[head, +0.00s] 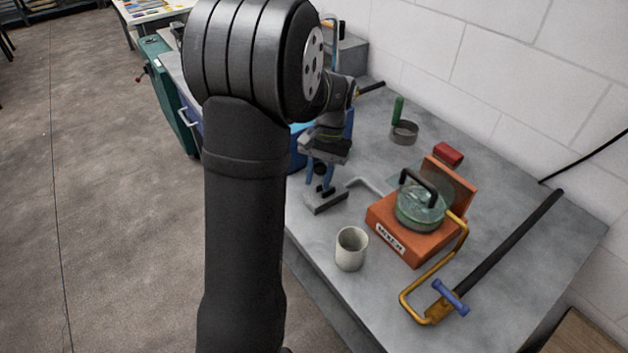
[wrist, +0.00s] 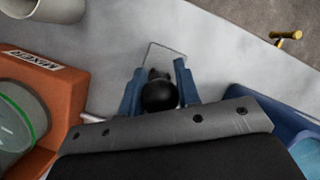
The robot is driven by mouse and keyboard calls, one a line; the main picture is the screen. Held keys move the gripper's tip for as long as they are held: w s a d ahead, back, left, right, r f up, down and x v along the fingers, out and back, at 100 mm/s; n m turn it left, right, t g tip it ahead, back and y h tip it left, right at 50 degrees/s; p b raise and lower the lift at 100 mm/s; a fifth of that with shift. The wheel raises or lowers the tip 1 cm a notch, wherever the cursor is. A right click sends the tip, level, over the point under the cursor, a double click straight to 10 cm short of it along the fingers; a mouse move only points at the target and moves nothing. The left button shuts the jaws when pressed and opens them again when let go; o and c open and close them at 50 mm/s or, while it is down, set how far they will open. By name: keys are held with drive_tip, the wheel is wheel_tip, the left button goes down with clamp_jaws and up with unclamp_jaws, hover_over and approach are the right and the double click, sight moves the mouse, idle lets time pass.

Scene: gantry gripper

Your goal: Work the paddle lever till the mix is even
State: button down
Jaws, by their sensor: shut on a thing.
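The orange mixer (head: 405,240) sits on the grey bench, its label facing front. A green glassy bowl (head: 420,210) with a black arched handle rests on it. The evenness of the mix cannot be told. My gripper (head: 321,182) is left of the mixer, its blue fingers pointing down over a small grey base (head: 325,202). A bent grey rod (head: 368,186) runs beside it. In the wrist view my gripper (wrist: 160,82) is shut on a round black knob (wrist: 158,95), seemingly the lever's. The mixer (wrist: 45,95) and bowl edge (wrist: 14,125) show at left there.
A pale cup (head: 351,250) stands near the front edge. A bent yellow frame (head: 455,250) and a long black bar (head: 510,240) lie right of the mixer. A red block (head: 448,153) and round grey dish (head: 404,133) are behind. A blue bin (wrist: 300,140) is close to my gripper.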

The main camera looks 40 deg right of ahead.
drive_tip(key=d+y, duration=0.2)
drive_tip(key=y, duration=0.1)
drive_tip(key=shift+d+r+y, duration=0.15)
drive_tip(key=shift+y, duration=0.15)
drive_tip(key=shift+d+y, duration=0.75)
drive_tip(key=shift+y, duration=0.65)
drive_tip(key=c, duration=1.1)
unclamp_jaws()
drive_tip(key=d+r+m+t+h, duration=0.1)
drive_tip(key=d+r+m+h, duration=0.1)
drive_tip(key=d+r, duration=0.2)
drive_tip(key=d+r+m+h, duration=0.3)
drive_tip(key=d+r, duration=0.1)
drive_tip(key=r, duration=0.5)
drive_tip(key=shift+s+d+t, duration=0.15)
drive_tip(key=shift+d+t, duration=0.1)
drive_tip(key=shift+t, duration=0.15)
drive_tip(key=x, duration=1.7)
drive_tip(key=shift+d+f, duration=0.1)
drive_tip(key=shift+f, duration=0.05)
